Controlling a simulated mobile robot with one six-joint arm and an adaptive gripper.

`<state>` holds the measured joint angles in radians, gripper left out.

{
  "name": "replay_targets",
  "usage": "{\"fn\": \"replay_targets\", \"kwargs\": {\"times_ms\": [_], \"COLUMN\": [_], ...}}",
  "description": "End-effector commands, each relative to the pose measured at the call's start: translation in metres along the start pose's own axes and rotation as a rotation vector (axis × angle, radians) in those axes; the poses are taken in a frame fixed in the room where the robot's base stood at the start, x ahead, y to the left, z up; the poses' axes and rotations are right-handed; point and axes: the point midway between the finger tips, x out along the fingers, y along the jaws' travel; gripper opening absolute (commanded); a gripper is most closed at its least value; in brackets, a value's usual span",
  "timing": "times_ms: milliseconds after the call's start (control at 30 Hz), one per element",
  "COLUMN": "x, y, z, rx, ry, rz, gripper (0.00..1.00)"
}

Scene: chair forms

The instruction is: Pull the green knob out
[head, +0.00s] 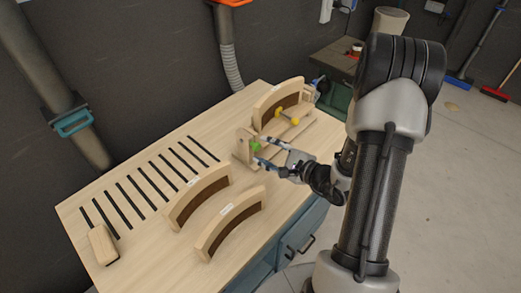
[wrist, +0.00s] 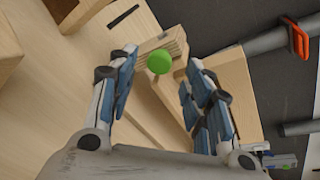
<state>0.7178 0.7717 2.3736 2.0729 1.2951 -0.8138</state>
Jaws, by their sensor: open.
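The green knob (head: 256,146) sits by the upright wooden block (head: 243,143) of a wooden fixture on the workbench. In the wrist view the green knob (wrist: 159,62) is a round ball on a thin light stem, in front of the block. My gripper (head: 263,152) is open, its blue-padded fingers pointing at the block. In the wrist view the knob lies between the two fingertips, with a gap visible on each side. I cannot tell how deep it sits between the pads.
A yellow-ended piece (head: 288,117) lies on the fixture beside a curved wooden form (head: 279,101). Two more curved forms (head: 197,195) (head: 231,222) stand at the bench's front. A wooden block (head: 102,245) is at the left, near dark slots in the bench top (head: 150,222).

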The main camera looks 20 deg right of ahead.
Motion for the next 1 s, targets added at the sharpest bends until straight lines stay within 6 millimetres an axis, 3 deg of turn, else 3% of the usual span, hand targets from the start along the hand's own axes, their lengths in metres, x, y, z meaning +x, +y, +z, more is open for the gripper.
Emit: {"fn": "replay_targets", "kwargs": {"times_ms": [200,600,1000], "x": [0.028,0.034,0.034], "y": [0.001,0.0,0.0], "z": [0.0,0.0,0.0], "rx": [-0.001,0.001,0.001], "ry": [-0.001,0.001,0.0], "rz": [0.003,0.001,0.001], "gripper": [0.46,0.45,0.18]}}
